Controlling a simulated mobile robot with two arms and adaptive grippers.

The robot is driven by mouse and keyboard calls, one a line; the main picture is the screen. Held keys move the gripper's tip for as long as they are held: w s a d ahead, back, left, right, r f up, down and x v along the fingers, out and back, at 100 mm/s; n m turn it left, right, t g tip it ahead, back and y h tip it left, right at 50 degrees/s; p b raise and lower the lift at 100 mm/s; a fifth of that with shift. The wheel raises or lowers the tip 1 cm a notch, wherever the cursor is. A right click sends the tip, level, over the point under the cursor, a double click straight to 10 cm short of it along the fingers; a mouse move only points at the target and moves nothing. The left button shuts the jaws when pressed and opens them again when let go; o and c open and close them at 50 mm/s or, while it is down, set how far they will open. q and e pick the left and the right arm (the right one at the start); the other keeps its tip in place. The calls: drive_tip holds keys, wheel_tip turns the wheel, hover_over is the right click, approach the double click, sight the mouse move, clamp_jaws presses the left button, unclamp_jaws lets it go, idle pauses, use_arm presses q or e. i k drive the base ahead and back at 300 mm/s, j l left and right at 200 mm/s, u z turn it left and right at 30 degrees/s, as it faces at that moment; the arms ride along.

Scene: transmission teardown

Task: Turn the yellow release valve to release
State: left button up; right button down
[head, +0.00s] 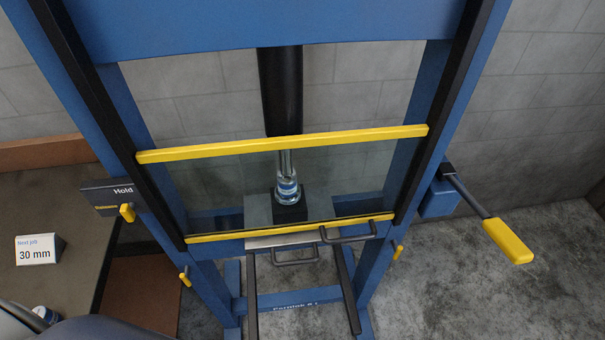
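The yellow release valve (127,212) is a small knob on the left post of a blue press frame. It sits just below a dark plate (112,194) whose upper word reads "Hold" and whose lower yellow word is too small to read surely. The knob points downward, off the end of the plate. No gripper shows near it. Neither my left nor my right gripper is in view. A dark rounded shape at the bottom left edge seems to be part of my own arm or body.
The press (251,36) has a clear guard with yellow bars (285,143) in front of its black ram (281,90). A yellow-handled lever (508,241) sticks out at right. Small yellow knobs (185,276) sit lower. A "30 mm" card (40,250) stands on the left table.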

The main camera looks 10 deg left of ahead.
sight(127, 210)
drive_tip(key=u, duration=1.7)
drive_tip(key=j+z, duration=0.1)
drive_tip(key=j, duration=0.4)
drive_tip(key=k+j, duration=0.1)
drive_tip(key=j, duration=0.4)
drive_tip(key=z, duration=0.05)
